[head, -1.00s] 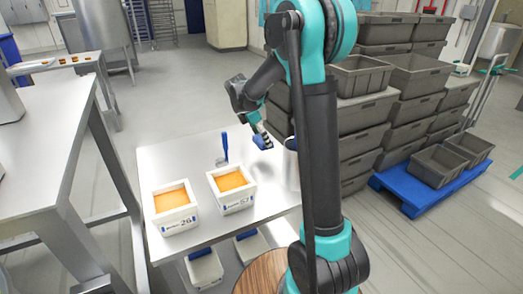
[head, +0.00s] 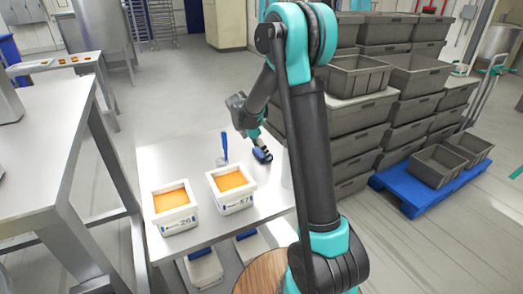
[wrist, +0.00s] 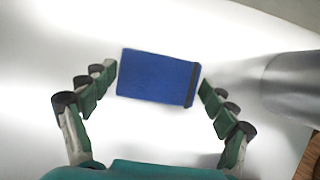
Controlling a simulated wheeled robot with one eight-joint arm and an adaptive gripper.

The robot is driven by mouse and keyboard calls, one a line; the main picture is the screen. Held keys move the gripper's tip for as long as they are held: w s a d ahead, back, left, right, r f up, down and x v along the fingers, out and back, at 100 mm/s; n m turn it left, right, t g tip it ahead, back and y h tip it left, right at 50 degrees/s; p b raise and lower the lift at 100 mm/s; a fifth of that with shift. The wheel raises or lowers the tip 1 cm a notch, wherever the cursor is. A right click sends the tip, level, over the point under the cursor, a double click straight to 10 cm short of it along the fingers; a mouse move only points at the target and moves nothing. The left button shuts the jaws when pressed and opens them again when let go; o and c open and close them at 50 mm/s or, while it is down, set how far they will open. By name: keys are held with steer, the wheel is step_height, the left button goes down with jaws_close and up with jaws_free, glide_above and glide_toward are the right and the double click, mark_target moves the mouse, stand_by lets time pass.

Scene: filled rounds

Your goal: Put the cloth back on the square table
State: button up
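The cloth is a blue folded pad with a dark strip along one edge (wrist: 157,78). In the head view the cloth (head: 262,155) is at or just above the top of the low pale table (head: 205,147), towards its right side; I cannot tell whether it touches. My gripper (wrist: 159,77) has its fingers spread to the cloth's width, one tip against each of two opposite edges. In the head view my gripper (head: 258,144) points down at the cloth from above.
Two white tubs with orange contents (head: 175,208) (head: 232,190) and a blue-handled tool (head: 224,148) are on the table. A metal cylinder (wrist: 293,85) stands right of the cloth in the wrist view. Stacked grey crates (head: 358,143) are behind my arm.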

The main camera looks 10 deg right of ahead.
steer(key=shift+o, duration=0.9)
steer(key=v, duration=1.2)
steer(key=shift+r, duration=0.2)
steer(key=shift+s, duration=0.1)
